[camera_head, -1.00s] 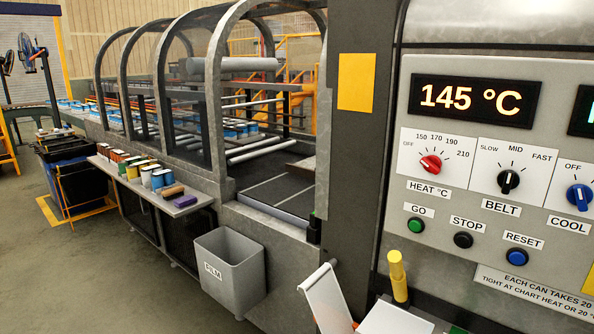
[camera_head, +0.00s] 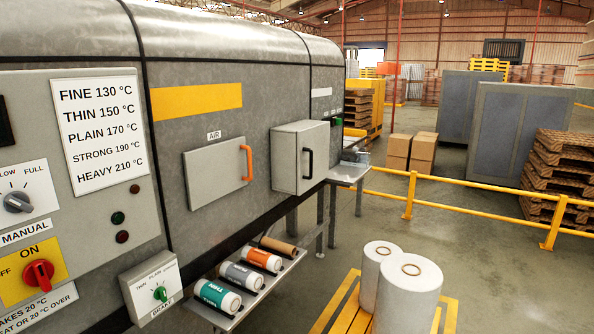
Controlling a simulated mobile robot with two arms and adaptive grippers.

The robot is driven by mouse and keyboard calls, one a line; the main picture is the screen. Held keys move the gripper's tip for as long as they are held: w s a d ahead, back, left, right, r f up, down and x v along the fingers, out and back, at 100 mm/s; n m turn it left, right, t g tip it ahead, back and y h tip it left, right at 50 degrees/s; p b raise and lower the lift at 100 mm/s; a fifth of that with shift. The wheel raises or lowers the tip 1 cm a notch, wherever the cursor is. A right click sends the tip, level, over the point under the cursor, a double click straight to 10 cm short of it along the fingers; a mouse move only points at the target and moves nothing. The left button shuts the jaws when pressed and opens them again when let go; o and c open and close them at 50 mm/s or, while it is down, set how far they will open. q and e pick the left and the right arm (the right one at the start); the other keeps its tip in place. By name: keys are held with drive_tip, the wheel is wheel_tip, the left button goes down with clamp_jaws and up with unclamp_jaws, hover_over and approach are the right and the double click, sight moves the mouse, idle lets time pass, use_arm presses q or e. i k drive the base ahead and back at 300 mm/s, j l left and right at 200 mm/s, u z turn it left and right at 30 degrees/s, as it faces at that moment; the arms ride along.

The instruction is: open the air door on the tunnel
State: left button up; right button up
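The air door (camera_head: 218,186) is a flat grey panel on the side of the tunnel (camera_head: 200,110), under a small label reading AIR (camera_head: 214,135). It has an upright orange handle (camera_head: 246,162) at its right edge. The door looks shut, flush with the tunnel side. Neither of my grippers shows in the head view.
Right of the door, a grey box with a black handle (camera_head: 308,163) juts out. Below it, a shelf holds labelled rolls (camera_head: 217,296). White film rolls (camera_head: 408,295) stand on a yellow pallet (camera_head: 340,315). A yellow rail (camera_head: 480,210) crosses the right; open floor lies before it.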

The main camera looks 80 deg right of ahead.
sight(215, 171)
drive_tip(key=z, duration=2.15)
